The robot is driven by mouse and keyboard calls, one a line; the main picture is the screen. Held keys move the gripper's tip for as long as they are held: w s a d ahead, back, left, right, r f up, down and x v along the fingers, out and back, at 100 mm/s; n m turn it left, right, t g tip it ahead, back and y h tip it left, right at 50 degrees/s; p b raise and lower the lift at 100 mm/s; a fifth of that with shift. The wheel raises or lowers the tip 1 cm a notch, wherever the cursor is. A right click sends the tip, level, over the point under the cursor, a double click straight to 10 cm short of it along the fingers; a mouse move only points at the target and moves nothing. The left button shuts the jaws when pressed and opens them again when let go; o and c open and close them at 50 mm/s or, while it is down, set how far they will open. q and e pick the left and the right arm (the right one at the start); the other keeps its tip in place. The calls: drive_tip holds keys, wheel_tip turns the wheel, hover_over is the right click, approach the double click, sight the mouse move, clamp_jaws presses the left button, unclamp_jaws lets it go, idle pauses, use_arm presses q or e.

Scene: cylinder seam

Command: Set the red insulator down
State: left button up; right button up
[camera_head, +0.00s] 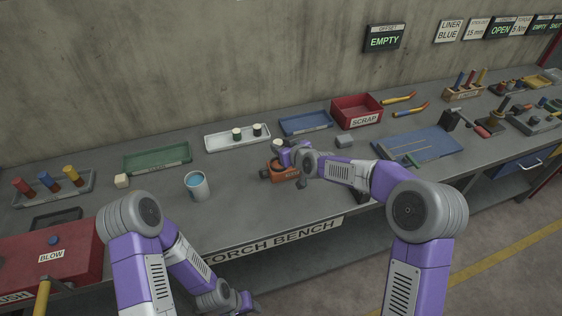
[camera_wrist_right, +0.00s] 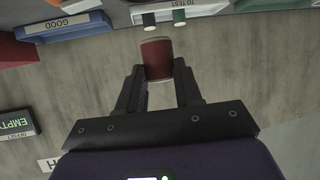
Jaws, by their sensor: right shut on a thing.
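My right gripper (camera_wrist_right: 156,75) is shut on the red insulator (camera_wrist_right: 157,58), a short dark red cylinder with a pale end, in the right wrist view. It is held between the fingertips. In the head view my right gripper (camera_head: 284,154) is above the middle of the bench, over or beside an orange device (camera_head: 284,174); the insulator is mostly hidden there, and I cannot tell whether it touches anything. My left arm reaches down at the front of the bench. Its gripper (camera_head: 240,301) shows only in part at the bottom, and its jaws are unclear.
Behind stand a white tray (camera_head: 216,142) with two small cylinders, a green tray (camera_head: 140,163), a blue tray (camera_head: 300,131) and a red scrap bin (camera_head: 352,121). A cup of blue liquid (camera_head: 197,187) stands left of the orange device. Bare bench lies between them.

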sight(282, 170)
drive_tip(key=shift+f, duration=3)
drive_tip(key=shift+f+b, duration=0.1)
drive_tip(key=shift+b, duration=0.25)
drive_tip(key=o, duration=1)
drive_tip(key=shift+s+d+r, duration=0.1)
drive_tip(key=shift+r, duration=0.15)
drive_tip(key=v, duration=1.1)
drive_tip(key=shift+s+d, duration=0.15)
drive_tip(key=shift+s, duration=0.15)
